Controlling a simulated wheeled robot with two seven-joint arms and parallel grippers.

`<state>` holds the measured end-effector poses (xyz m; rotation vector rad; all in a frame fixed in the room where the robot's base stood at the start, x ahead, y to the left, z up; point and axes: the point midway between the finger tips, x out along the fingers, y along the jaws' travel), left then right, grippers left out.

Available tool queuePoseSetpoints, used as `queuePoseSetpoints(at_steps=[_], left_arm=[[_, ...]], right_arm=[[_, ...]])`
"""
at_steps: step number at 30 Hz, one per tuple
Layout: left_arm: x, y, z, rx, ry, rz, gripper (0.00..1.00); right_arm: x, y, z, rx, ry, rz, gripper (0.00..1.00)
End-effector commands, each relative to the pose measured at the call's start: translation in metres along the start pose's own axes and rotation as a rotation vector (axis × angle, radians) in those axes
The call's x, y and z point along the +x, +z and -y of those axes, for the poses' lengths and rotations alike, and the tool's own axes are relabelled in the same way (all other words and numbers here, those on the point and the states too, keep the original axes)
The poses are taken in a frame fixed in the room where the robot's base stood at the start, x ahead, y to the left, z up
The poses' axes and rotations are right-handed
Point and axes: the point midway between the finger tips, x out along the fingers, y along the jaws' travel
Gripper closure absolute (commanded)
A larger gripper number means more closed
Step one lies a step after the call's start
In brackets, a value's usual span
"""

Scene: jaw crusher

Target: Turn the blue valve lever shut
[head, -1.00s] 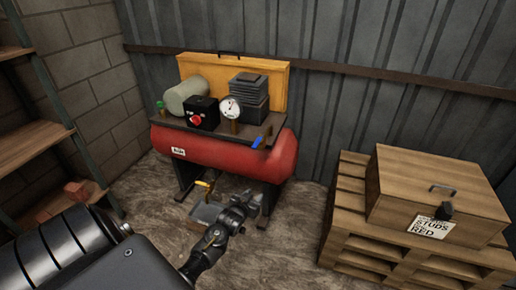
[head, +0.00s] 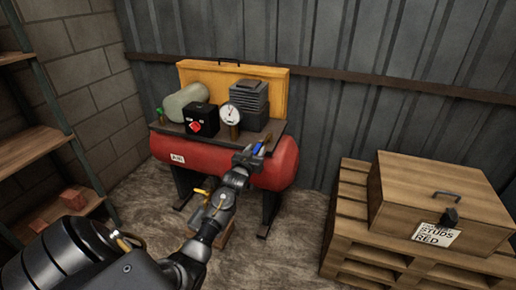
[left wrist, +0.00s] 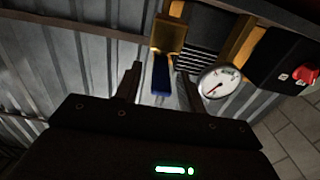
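The blue valve lever (head: 257,149) is at the right front edge of the compressor's top plate, just beyond my left gripper (head: 247,157). In the left wrist view the blue lever (left wrist: 161,76) extends from a brass valve body (left wrist: 169,36) and lies between the two spread fingers of my left gripper (left wrist: 158,84). The fingers are open, with a gap visible on each side of the lever. In the head view the gripper partly hides the lever and valve.
The red tank (head: 225,165) carries a black box with a red knob (head: 196,126), a white gauge (head: 231,115) and a finned block (head: 249,100). A wooden crate (head: 440,195) sits on a pallet at the right. Shelves (head: 35,150) stand at the left.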

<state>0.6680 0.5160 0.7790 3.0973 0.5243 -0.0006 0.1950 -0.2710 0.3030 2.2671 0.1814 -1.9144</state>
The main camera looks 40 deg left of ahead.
Motion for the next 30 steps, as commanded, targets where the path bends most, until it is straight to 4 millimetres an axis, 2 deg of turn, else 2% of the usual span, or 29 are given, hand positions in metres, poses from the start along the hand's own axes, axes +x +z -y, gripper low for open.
queuePoseSetpoints(at_steps=[3,6,17,27,30], left_arm=[[0.017,0.0,0.0,0.001,0.0,-0.001,0.6],[0.025,0.0,0.0,0.001,-0.001,0.0,0.6],[0.031,0.0,0.0,0.0,0.0,0.0,0.6],[0.031,0.0,0.0,0.0,0.0,0.0,1.0],[0.031,0.0,0.0,0.0,0.0,0.0,1.0]], right_arm=[[-0.002,-0.004,0.001,0.001,-0.001,-0.003,0.64],[-0.003,-0.007,0.0,0.001,-0.001,-0.006,0.64],[-0.006,-0.011,0.0,0.002,-0.001,-0.009,0.64],[-0.005,-0.007,0.002,0.003,-0.003,-0.004,0.64],[-0.005,-0.007,0.003,0.004,-0.004,-0.004,0.64]])
